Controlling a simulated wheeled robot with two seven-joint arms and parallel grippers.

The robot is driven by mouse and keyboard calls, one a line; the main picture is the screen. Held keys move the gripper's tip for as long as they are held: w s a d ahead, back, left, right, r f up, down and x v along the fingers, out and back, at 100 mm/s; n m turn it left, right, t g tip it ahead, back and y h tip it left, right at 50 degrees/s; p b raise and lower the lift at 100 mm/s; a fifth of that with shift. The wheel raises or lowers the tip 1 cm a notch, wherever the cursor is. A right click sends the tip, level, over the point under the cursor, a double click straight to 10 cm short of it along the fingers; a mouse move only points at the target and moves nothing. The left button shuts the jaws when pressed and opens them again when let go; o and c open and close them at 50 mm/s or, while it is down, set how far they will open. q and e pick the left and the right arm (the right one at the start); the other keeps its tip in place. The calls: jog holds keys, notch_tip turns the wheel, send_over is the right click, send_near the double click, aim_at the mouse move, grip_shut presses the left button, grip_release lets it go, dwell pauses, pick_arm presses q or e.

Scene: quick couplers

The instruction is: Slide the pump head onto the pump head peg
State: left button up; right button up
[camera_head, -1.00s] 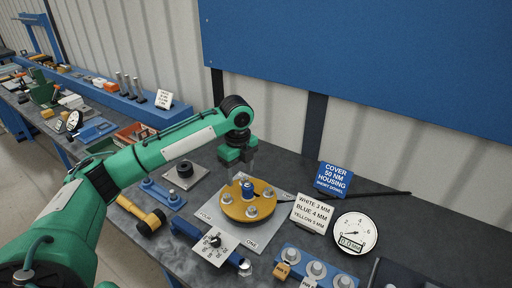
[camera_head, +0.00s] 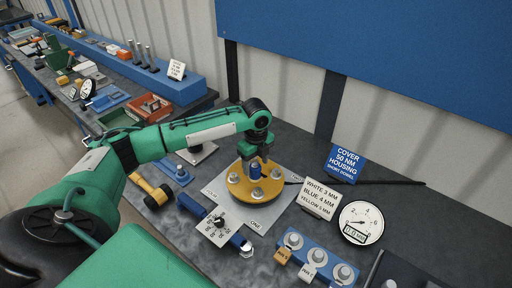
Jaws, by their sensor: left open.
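A yellow round flange (camera_head: 238,188) with several bolts lies on a grey plate (camera_head: 212,187). A blue cylinder (camera_head: 255,171) stands upright near its middle. No part is marked as the pump head or its peg, so I cannot tell which they are. My left gripper (camera_head: 262,158) is open, pointing down, just above and behind the blue cylinder; whether it touches the cylinder is unclear. My left arm comes across from the left and partly hides a small grey plate (camera_head: 205,150) behind. My right gripper is out of view.

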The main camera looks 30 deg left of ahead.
aim_at(256, 167)
pick_arm(q)
jog(key=shift+f, duration=1.55)
jog(key=shift+r+p, duration=0.1)
jog(key=shift+p, duration=0.2)
jog(key=c, duration=1.2)
